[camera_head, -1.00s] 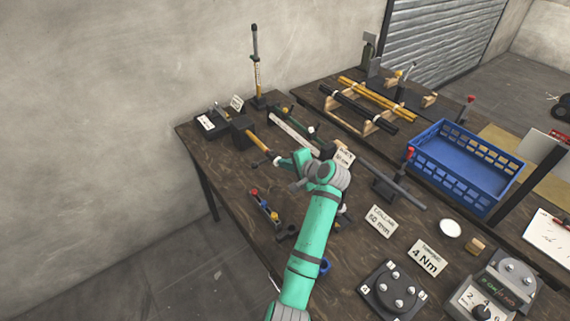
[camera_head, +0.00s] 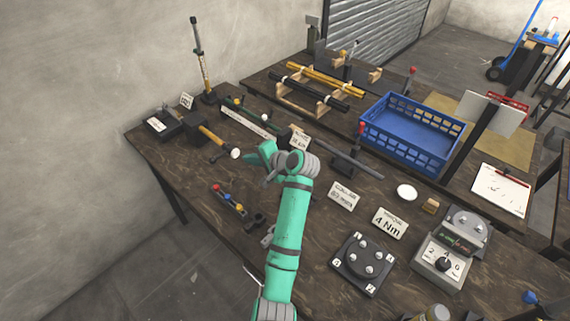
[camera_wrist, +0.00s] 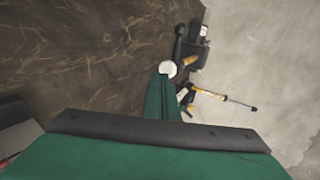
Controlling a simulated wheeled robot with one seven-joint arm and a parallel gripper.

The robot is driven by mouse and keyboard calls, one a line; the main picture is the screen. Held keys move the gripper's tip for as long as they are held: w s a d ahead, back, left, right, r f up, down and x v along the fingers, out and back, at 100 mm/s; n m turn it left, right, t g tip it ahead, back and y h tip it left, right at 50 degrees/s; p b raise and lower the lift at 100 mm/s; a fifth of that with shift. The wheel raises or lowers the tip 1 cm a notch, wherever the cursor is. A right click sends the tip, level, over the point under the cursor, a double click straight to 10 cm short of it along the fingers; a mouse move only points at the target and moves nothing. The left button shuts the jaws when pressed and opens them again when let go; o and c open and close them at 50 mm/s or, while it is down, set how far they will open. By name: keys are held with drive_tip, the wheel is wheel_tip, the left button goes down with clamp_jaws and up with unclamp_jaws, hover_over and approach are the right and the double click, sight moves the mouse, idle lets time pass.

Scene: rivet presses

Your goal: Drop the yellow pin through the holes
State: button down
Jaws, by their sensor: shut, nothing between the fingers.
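A small pin rack (camera_head: 230,201) with red, yellow and blue tops lies on the dark wooden table, left of my arm. A small yellow top (camera_head: 228,198) shows there, between the others; I cannot tell whether it is the yellow pin. The holes cannot be made out. My gripper (camera_head: 257,157) is over the table, behind and right of the rack, apart from it. Its green fingers (camera_wrist: 164,92) are shut and empty in the wrist view. A white round knob (camera_head: 236,153) appears close to the fingertips; it also shows in the wrist view (camera_wrist: 168,68).
A yellow-handled tool (camera_head: 212,135) and an upright gauge stand (camera_head: 202,65) are at the back left. A blue crate (camera_head: 410,135) stands at the right. A dial box (camera_head: 445,258) and a knobbed plate (camera_head: 363,263) are at the front right.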

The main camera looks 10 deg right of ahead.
drive_tip(key=v, duration=1.9)
drive_tip(key=shift+d, duration=0.2)
